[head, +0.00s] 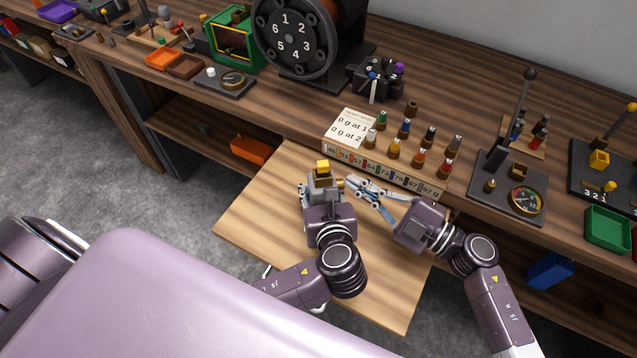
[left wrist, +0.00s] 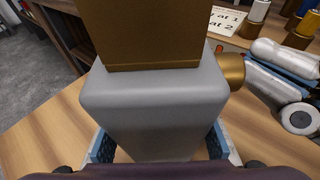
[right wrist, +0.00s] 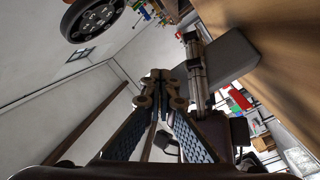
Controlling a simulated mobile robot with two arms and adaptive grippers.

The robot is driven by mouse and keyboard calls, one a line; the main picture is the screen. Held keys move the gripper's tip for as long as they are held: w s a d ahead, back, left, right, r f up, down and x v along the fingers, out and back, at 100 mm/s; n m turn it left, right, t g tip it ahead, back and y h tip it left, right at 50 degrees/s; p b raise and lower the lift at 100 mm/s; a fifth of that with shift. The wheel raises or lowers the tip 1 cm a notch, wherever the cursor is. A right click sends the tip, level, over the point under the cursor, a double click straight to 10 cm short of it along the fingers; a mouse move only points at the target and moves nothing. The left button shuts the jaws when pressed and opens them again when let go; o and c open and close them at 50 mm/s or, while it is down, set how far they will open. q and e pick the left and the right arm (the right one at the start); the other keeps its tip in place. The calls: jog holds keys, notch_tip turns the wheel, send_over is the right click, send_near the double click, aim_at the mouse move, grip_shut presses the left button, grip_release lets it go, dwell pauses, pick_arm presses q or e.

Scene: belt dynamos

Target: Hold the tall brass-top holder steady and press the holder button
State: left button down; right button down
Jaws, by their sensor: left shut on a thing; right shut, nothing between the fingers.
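The tall holder has a grey body (head: 323,189) and a square brass top (head: 322,166). It stands upright over the pull-out wooden board, and its body (left wrist: 155,105) fills the middle of the left wrist view. My left gripper (head: 320,193) is shut on the grey body, one finger on each side. The round brass button (left wrist: 233,70) sticks out of the holder's right side; it also shows in the head view (head: 341,183). My right gripper (head: 351,181) is shut and empty, its tips pointing at the button, very close. Whether they touch it I cannot tell.
A rack of small coloured bottles (head: 395,152) with a note card (head: 349,127) stands just behind on the bench. A lever stand (head: 508,185) with a dial is to the right. The light wooden board (head: 265,205) is bare around my arms.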

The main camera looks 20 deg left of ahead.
jog(key=shift+s+a, duration=0.1)
dwell(0.5)
pick_arm(q)
jog(key=shift+d, duration=0.1)
pick_arm(e)
jog(key=shift+s+a, duration=0.3)
jog(key=shift+a, duration=0.05)
jog(key=shift+w+d+r, duration=0.1)
jog(key=shift+w+d, duration=0.05)
jog(key=shift+d, duration=0.1)
jog(key=w+d, duration=0.3)
jog(key=d, duration=0.2)
jog(key=shift+w+d, duration=0.15)
jog(key=shift+w, duration=0.15)
dwell(0.3)
dwell(0.5)
pick_arm(q)
jog(key=c, duration=1.2)
grip_release()
jog(key=shift+o, duration=0.2)
jog(key=shift+s, duration=0.1)
